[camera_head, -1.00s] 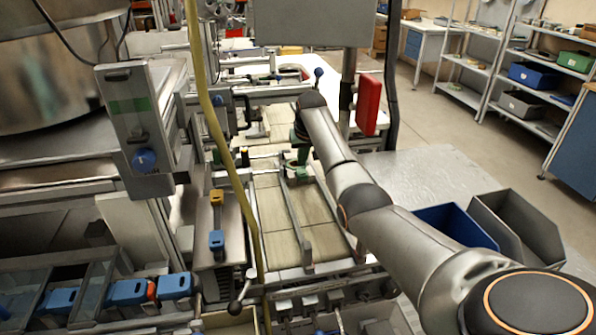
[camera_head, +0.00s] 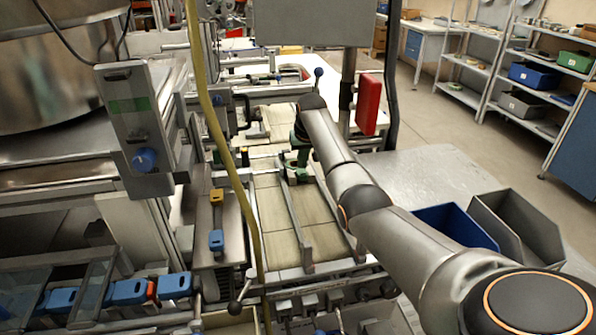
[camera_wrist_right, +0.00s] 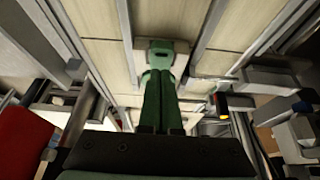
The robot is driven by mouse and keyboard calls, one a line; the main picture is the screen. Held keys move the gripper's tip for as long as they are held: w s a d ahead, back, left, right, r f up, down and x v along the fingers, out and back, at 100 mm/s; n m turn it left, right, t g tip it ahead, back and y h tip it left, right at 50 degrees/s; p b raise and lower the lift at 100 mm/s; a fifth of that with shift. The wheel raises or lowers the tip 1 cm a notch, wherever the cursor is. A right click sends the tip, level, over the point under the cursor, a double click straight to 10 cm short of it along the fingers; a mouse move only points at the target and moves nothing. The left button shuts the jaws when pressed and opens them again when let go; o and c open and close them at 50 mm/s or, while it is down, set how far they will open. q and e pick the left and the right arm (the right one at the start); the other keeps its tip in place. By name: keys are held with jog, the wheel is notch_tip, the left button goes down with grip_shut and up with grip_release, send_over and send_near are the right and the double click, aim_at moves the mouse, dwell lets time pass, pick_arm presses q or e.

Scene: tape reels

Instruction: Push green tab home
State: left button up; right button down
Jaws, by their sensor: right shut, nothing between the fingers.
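My right gripper shows in the head view (camera_head: 298,166) at the end of the arm from the right, low over the pale conveyor bed. In the wrist view its two green fingers (camera_wrist_right: 161,92) lie together, shut with nothing between them. Just beyond their tips is a pale green block (camera_wrist_right: 161,48) with a dark slot, perhaps the green tab. I cannot tell whether the fingers touch it. In the head view the gripper and arm hide this spot. My left gripper is not in view.
Metal rails (camera_head: 297,225) run along the conveyor bed (camera_head: 268,205) beside the gripper. A yellow hose (camera_head: 222,140) hangs in front. A red box (camera_head: 367,105) is on a post to the right. Blue (camera_head: 450,222) and grey bins (camera_head: 515,225) stand at right.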

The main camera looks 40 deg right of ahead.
jog(key=shift+a+f, duration=0.1)
jog(key=shift+f, duration=0.75)
dwell(1.2)
jog(key=shift+r, duration=3.65)
jog(key=shift+s+f, duration=0.1)
jog(key=shift+f, duration=0.05)
